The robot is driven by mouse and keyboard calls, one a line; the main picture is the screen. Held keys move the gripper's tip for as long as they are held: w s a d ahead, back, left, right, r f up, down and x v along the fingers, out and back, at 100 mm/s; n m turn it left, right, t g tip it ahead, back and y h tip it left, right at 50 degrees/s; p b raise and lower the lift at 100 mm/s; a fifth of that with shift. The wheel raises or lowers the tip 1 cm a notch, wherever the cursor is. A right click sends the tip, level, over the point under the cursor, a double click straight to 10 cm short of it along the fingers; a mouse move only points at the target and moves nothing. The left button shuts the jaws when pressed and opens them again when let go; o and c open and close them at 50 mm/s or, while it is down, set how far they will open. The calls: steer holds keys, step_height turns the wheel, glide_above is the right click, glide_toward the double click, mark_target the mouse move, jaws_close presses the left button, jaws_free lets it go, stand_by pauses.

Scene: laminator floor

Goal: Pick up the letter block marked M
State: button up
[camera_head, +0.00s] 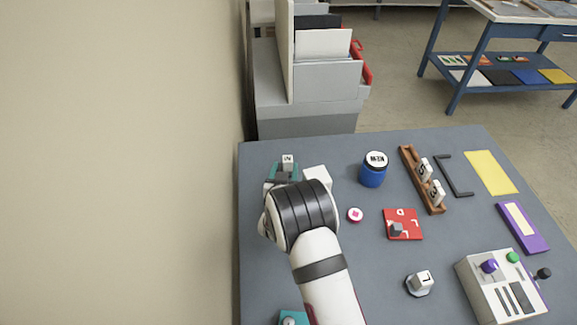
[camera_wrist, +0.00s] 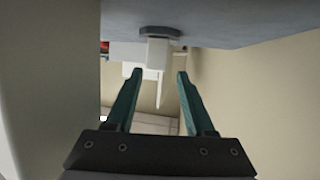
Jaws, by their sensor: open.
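A small white letter block (camera_head: 288,159) stands at the far left of the grey table, just beyond my gripper (camera_head: 286,172). Its dark letter looks like M or N; I cannot tell which. In the wrist view a white block (camera_wrist: 158,52) shows by a dark round base (camera_wrist: 160,32), ahead of and between my fingertips (camera_wrist: 160,74). My teal fingers are apart with nothing gripped between them. My wrist hides the table just in front of the block.
A block marked L (camera_head: 421,278) and a control box (camera_head: 475,280) stand nearer. A wall (camera_head: 120,160) is close on the left.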

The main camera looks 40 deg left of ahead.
mark_target(287, 162)
steer(key=x, duration=0.5)
steer(key=shift+w+f, duration=0.15)
steer(key=shift+w, duration=0.15)
jaws_close()
